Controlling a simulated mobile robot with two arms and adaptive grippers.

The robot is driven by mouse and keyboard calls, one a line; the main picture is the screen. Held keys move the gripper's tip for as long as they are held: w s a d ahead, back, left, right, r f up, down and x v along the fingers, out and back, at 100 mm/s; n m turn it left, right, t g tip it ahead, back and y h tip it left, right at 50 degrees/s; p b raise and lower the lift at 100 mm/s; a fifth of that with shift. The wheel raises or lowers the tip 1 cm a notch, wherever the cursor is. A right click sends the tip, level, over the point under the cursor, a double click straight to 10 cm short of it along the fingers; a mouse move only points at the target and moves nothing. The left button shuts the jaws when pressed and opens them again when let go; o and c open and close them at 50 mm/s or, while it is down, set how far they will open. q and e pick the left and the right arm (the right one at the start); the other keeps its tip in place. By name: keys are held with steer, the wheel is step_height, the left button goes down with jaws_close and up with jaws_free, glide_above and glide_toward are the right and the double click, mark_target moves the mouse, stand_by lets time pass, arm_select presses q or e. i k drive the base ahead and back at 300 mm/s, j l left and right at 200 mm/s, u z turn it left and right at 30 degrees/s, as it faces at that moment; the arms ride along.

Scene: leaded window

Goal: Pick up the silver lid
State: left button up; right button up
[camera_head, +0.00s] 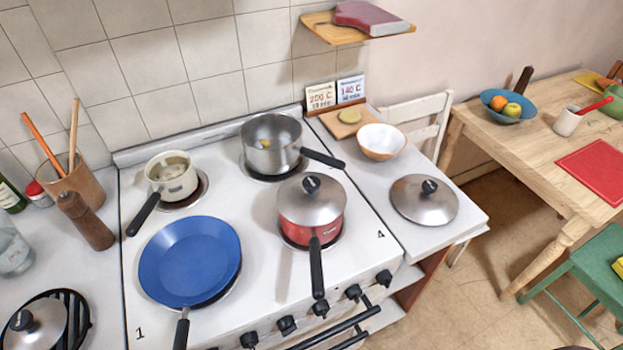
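A silver lid (412,205) with a black knob lies flat by itself on the white counter right of the stove. Another silver lid (300,205) with a black knob sits on the red pot (316,235) at the stove's front right. A third silver lid (45,325) with a black knob is at the bottom left, on a black ridged trivet (80,318) and partly cut off by the frame edge. Neither of my grippers can be made out in the head view.
A blue pan (188,262), a small cream pot (172,182) and a grey saucepan (270,158) stand on the stove. A white bowl (381,141) is behind the lone lid. A wooden table (540,150) stands at the right.

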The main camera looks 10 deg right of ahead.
mark_target(40, 325)
steer(key=u, duration=1.75)
